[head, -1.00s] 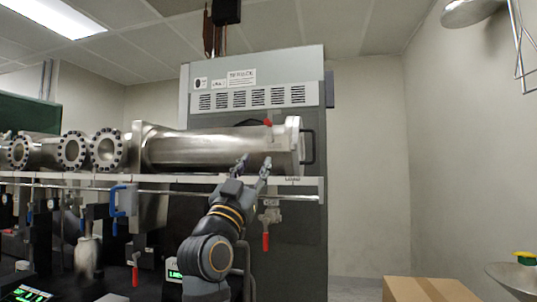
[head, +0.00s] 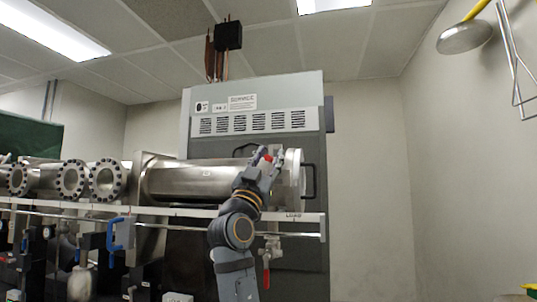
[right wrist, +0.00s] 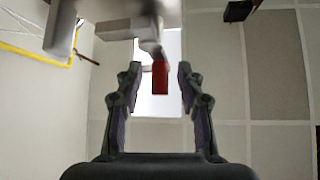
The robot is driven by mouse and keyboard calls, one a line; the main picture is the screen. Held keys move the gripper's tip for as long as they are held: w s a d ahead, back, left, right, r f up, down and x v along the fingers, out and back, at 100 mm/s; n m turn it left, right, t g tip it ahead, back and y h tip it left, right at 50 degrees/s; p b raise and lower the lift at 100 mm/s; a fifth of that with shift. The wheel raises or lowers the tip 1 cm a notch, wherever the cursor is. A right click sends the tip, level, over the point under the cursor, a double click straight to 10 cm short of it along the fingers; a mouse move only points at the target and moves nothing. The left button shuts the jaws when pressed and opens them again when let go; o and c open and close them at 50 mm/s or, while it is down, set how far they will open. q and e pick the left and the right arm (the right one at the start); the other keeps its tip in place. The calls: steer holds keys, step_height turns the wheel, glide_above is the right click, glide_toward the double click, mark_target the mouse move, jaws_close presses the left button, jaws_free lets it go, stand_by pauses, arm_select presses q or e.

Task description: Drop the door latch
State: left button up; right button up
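The door latch shows as a red-tipped lever (head: 267,157) near the door end of the metal chamber (head: 195,183). In the right wrist view the red tip (right wrist: 160,77) hangs from a grey metal piece. My right gripper (head: 265,158) is raised in front of the chamber's right end, at the red tip. In the right wrist view its two fingers (right wrist: 158,80) are spread, with the red tip between their ends and gaps on both sides. The chamber door (head: 294,174) has a black handle (head: 309,181). I do not make out my left gripper.
A white-edged shelf (head: 175,211) and a metal rail run below the chamber. A valve with a red handle (head: 266,277) hangs under the shelf. A blue-handled part (head: 122,232) sits left. A grey cabinet (head: 253,92) stands behind. Space right of the door is clear.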

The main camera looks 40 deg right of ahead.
jaws_close()
steer(key=shift+s+d, duration=0.1)
stand_by(0.3)
steer(key=shift+m, duration=0.3)
